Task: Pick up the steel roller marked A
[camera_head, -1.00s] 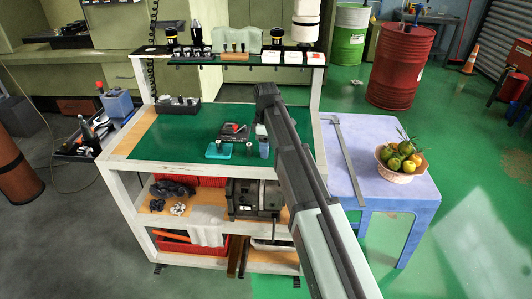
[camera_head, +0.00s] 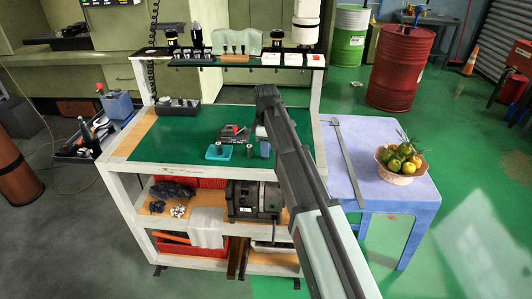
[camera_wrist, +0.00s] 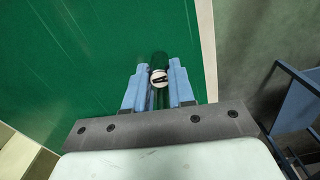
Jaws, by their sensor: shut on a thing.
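In the wrist view the steel roller (camera_wrist: 159,79) sits between the two blue fingers of my gripper (camera_wrist: 158,77). Its round white end faces the camera and bears a dark mark, too small to read surely as A. My gripper is shut on it, over the green mat. In the head view my gripper (camera_head: 263,145) is at the right part of the cart's top, and the arm hides much of it. I cannot tell whether the roller touches the mat.
The green mat (camera_head: 180,130) covers the cart top. Left of my gripper are a teal block (camera_head: 217,153), a small upright metal cylinder (camera_head: 249,151) and a dark device with a red part (camera_head: 234,131). A blue table (camera_head: 375,150) with a fruit basket (camera_head: 400,172) stands at right.

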